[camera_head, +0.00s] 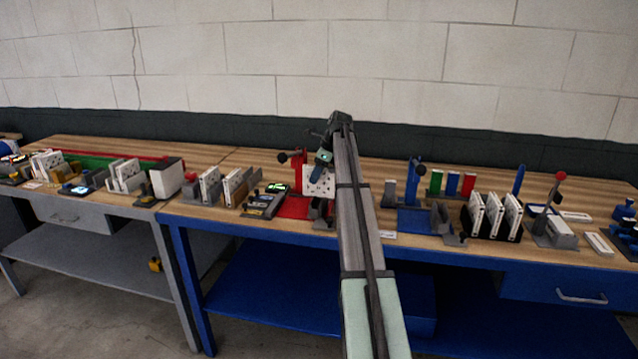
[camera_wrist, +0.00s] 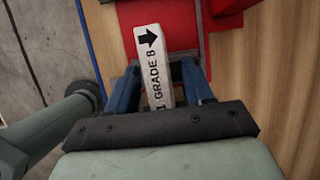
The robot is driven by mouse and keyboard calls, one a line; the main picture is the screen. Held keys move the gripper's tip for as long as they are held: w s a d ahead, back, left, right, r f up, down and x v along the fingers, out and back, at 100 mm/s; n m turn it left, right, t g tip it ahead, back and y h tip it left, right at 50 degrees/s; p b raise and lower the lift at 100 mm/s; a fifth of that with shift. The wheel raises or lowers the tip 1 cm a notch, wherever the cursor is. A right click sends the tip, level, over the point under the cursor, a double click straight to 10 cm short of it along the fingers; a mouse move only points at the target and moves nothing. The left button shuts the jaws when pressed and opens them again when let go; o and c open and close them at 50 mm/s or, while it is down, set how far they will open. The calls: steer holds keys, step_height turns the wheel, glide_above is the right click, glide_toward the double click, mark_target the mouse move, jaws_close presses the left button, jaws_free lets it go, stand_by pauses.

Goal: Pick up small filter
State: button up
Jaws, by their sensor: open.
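A white filter (camera_head: 318,183) with dark spots on its face stands at the red fixture (camera_head: 293,207) on the blue-legged bench. In the wrist view its narrow white edge (camera_wrist: 152,62) shows a black arrow and lettering like "GRADE 8". My gripper (camera_head: 323,163) is at the filter, coming from above. In the wrist view my open gripper (camera_wrist: 162,72) has one blue finger on each side of the filter's edge. I cannot tell whether either finger touches it. My arm hides part of the fixture, and my gripper's body hides the near end of the filter.
To the right stand a blue fixture (camera_head: 412,219), a black rack of white filters (camera_head: 493,216) and a grey fixture with a red knob (camera_head: 555,232). To the left are a dark handheld device (camera_head: 264,201) and more filters in holders (camera_head: 210,187). The wall is behind.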

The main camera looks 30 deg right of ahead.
steer(key=shift+f, duration=0.25)
stand_by(0.3)
steer(key=shift+c, duration=0.4)
jaws_close()
